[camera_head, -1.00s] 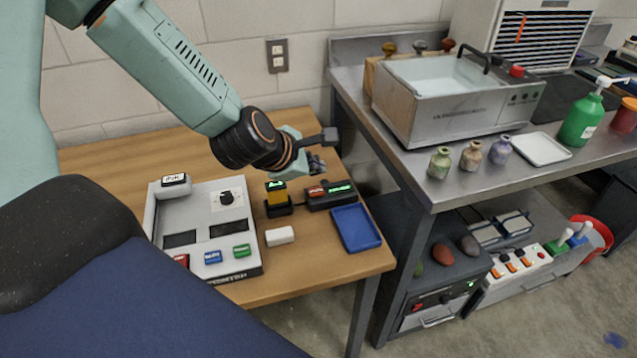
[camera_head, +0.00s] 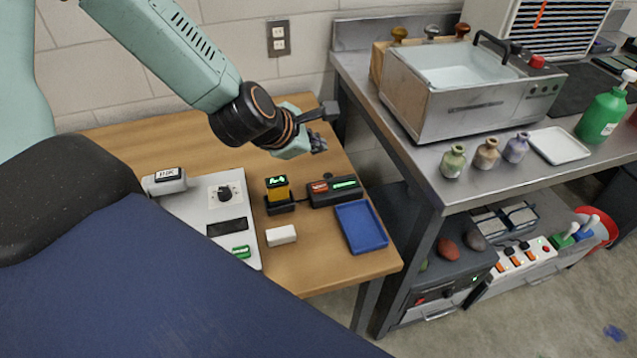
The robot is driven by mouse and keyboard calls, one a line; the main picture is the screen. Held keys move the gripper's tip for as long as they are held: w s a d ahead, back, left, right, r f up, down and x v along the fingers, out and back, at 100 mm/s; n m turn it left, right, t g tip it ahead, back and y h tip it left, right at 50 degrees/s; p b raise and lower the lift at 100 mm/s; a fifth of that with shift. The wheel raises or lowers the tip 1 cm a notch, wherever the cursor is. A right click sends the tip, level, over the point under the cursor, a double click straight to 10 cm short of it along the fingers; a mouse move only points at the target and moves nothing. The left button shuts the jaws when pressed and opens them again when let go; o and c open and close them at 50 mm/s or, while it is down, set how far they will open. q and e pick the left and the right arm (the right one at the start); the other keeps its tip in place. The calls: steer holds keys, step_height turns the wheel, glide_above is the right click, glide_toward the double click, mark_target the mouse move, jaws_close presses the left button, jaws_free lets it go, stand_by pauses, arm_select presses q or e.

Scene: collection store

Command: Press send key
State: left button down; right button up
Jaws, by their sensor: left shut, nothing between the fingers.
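I cannot read the key lettering, so I cannot tell which key is the send key. My left gripper (camera_head: 319,139) is shut and empty, beyond the black box and apart from it, near the table's back right corner. My right gripper is out of view. My blue body hides the console's front left part.
A yellow block with a green readout (camera_head: 278,189) sits in a black holder beside the black box. A white block (camera_head: 281,235) and a blue tray (camera_head: 361,227) lie in front. A metal bench (camera_head: 420,170) with a tank (camera_head: 470,95) and bottles borders the table's right.

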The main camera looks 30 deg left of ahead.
arm_select(q)
steer(key=b, duration=0.7)
glide_above(317, 189)
step_height(317, 189, down, 8)
steer(key=shift+a+r, duration=0.1)
steer(key=shift+d+f+b, duration=0.2)
steer(key=shift+f+b, duration=0.35)
steer(key=shift+b, duration=0.1)
steer(key=shift+w+a, duration=0.1)
